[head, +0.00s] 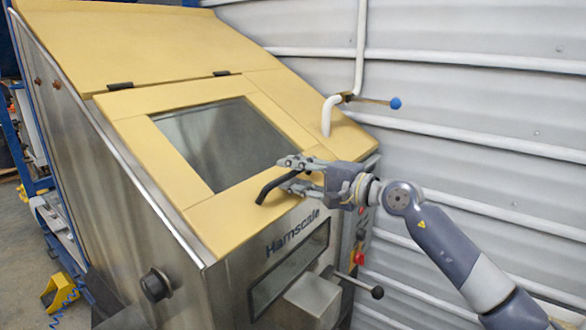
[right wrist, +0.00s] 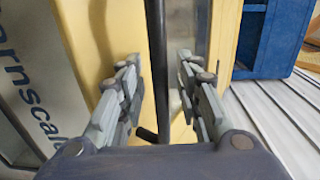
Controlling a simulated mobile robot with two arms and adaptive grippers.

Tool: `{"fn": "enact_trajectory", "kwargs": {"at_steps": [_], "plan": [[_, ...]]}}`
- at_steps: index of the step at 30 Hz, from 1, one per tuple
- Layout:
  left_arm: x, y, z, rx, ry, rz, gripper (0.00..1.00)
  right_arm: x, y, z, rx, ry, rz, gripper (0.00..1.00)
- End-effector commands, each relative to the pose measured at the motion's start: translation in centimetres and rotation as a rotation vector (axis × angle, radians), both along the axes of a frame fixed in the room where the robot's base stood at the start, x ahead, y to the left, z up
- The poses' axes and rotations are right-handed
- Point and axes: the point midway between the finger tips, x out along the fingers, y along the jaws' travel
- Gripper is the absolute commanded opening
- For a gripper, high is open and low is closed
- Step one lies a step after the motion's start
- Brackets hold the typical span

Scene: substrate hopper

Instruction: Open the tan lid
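The tan lid (head: 130,105) is a flat panel framing a grey window on the sloped front of the steel hopper. It lies closed, with black hinges along its upper edge. Its black bar handle (head: 268,190) is at the lower right of the lid. My right gripper (head: 288,174) is at the handle, with its fingers on either side of the bar. In the right wrist view the dark handle bar (right wrist: 157,70) stands between the open fingers (right wrist: 160,78), with a visible gap on both sides. My left gripper is not in view.
A white pipe with a blue-knobbed lever (head: 394,103) rises at the hopper's right. A black-knobbed lever (head: 377,292) sticks out at lower right. A corrugated wall (head: 480,90) stands close on the right. A yellow pedal (head: 58,292) lies on the floor at left.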

Motion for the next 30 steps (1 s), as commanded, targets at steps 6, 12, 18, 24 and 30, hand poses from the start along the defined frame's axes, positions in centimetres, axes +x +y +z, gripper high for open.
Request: {"fn": "enact_trajectory", "kwargs": {"at_steps": [6,12,18,24,30], "plan": [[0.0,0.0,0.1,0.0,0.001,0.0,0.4,0.3,0.4,0.0,-0.001,-0.001,0.0,0.32],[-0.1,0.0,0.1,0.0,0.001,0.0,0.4,0.2,0.4,0.0,-0.001,-0.001,0.0,0.16],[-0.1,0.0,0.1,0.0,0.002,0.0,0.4,0.2,0.4,0.0,0.0,0.0,0.0,0.0],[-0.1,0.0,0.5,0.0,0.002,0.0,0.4,0.2,0.2,0.5,-0.006,0.003,0.0,0.0],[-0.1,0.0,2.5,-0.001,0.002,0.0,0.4,-0.3,-0.4,3.2,-0.046,0.029,0.0,0.0]]}}
